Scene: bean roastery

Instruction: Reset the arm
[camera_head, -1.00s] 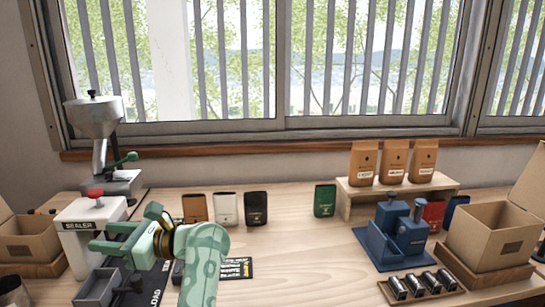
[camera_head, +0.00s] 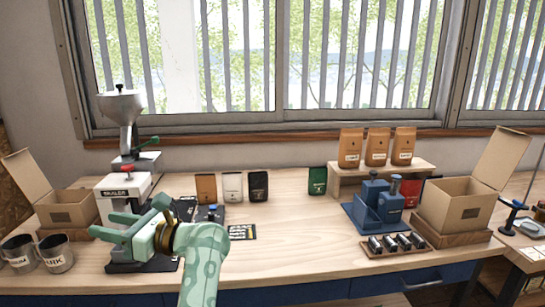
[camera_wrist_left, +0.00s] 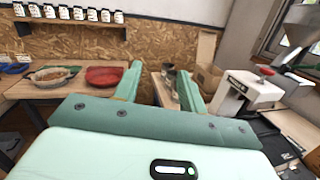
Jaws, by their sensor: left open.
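My left gripper (camera_head: 102,225) is at the lower left of the head view, in front of the sealer (camera_head: 120,200). Its pale green fingers point left, spread apart with nothing between them. In the left wrist view its fingers (camera_wrist_left: 158,82) are also apart and empty, pointing toward a chipboard wall and a side table. My left forearm rises from the bottom edge and hides part of the worktop. My right gripper is in neither view.
The worktop (camera_head: 300,240) has free room in the middle. Pouches stand behind it, including a green pouch (camera_head: 317,181). A blue fixture (camera_head: 378,206) and an open carton (camera_head: 455,205) are at right. Metal cups (camera_head: 56,254) and another carton (camera_head: 68,208) are at left.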

